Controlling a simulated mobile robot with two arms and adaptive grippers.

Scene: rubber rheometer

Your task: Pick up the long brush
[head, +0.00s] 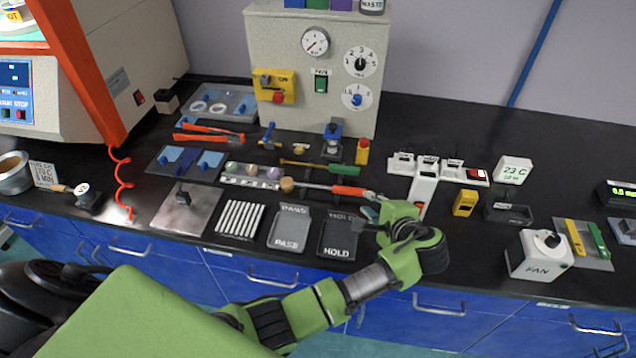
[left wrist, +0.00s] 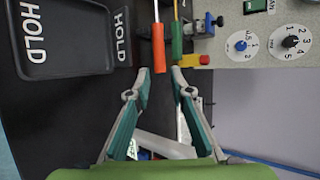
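A long tool with a round tan head, metal shaft and orange handle (head: 348,190) lies on the black bench; it looks like the long brush. Its orange handle (left wrist: 158,48) also shows in the left wrist view. A second long tool, with a thin brass shaft and green handle (head: 342,169), lies just behind it; its handle (left wrist: 177,42) also shows in the left wrist view. My left gripper (head: 365,210) is open and empty near the orange handle's end. In the left wrist view its fingertips (left wrist: 160,77) are spread on either side of that end. My right gripper is not visible.
A grey panel box (head: 318,110) and a yellow-red button block (head: 362,152) stand behind. White modules (head: 425,183) stand to the right.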

